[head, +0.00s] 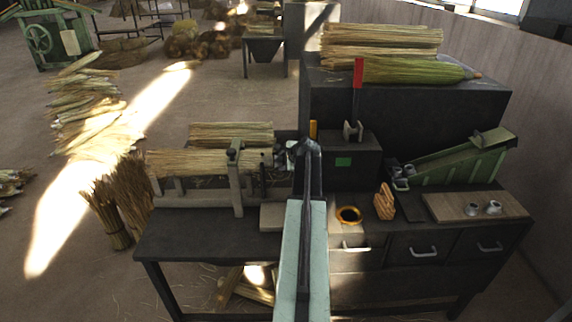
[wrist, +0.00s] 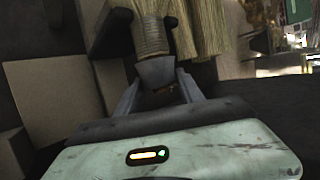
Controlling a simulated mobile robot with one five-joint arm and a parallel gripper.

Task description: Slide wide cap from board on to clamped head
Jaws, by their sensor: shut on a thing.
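My gripper (wrist: 158,88) is shut on a grey metal cap (wrist: 156,72), with one finger on each side. The cap is in line with the narrow wound end (wrist: 151,38) of a straw broom head and meets or overlaps it in the wrist view; how far it is over the end I cannot tell. In the head view the clamped straw head (head: 190,162) lies level in the bench clamp (head: 235,180), its narrow end toward my gripper (head: 290,150). My arm partly hides that spot. The wooden board (head: 450,207) at the right holds two small metal caps (head: 483,208).
A green sloped rack (head: 460,163) with metal pieces at its foot stands behind the board. A dark box (head: 345,158) with an upright red-ended lever (head: 358,75) stands close by.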

